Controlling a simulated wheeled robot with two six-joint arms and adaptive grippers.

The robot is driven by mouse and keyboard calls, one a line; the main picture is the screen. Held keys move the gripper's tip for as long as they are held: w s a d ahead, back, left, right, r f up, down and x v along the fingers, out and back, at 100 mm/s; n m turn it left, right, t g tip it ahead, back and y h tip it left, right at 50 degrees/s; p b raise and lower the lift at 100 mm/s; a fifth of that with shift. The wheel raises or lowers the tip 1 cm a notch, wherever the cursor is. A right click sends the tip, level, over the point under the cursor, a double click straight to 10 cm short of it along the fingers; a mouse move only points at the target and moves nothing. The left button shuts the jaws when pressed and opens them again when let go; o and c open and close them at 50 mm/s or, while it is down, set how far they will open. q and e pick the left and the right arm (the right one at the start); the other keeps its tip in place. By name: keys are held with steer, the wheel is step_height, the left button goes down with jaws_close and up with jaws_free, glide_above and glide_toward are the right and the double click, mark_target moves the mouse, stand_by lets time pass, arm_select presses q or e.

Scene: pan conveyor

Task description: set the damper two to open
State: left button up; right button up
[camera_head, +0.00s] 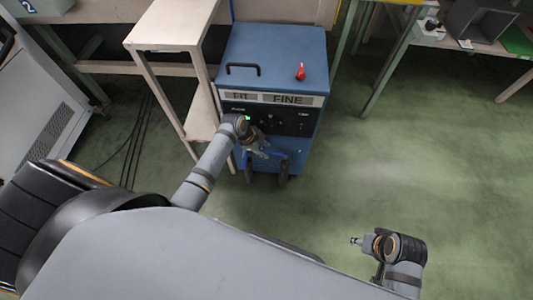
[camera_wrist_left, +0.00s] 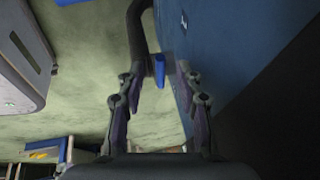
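A blue cabinet (camera_head: 275,50) stands ahead, with a black control panel (camera_head: 290,122) under a label reading FINE. I cannot tell which part is damper two. Two dark curved parts, one at the left (camera_head: 249,168) and one at the right (camera_head: 283,170), show low on the cabinet's front. My left gripper (camera_head: 262,152) is just in front of the lower panel. In the left wrist view its fingers (camera_wrist_left: 157,88) are apart, with a dark curved bar (camera_wrist_left: 140,30) and a small blue piece (camera_wrist_left: 159,71) beyond the tips. My right gripper (camera_head: 357,241) is far from the cabinet; its fingers are unclear.
A red object (camera_head: 300,71) and a black handle (camera_head: 243,67) are on the cabinet top. A pale table (camera_head: 170,25) stands close on the left. Cables (camera_head: 136,140) lie on the floor at left. The green floor (camera_head: 430,150) at right is clear.

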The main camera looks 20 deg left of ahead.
arm_select(q)
steer(key=shift+b+x, duration=0.3)
steer(key=shift+x, duration=0.95)
steer(key=shift+c, duration=0.3)
jaws_close()
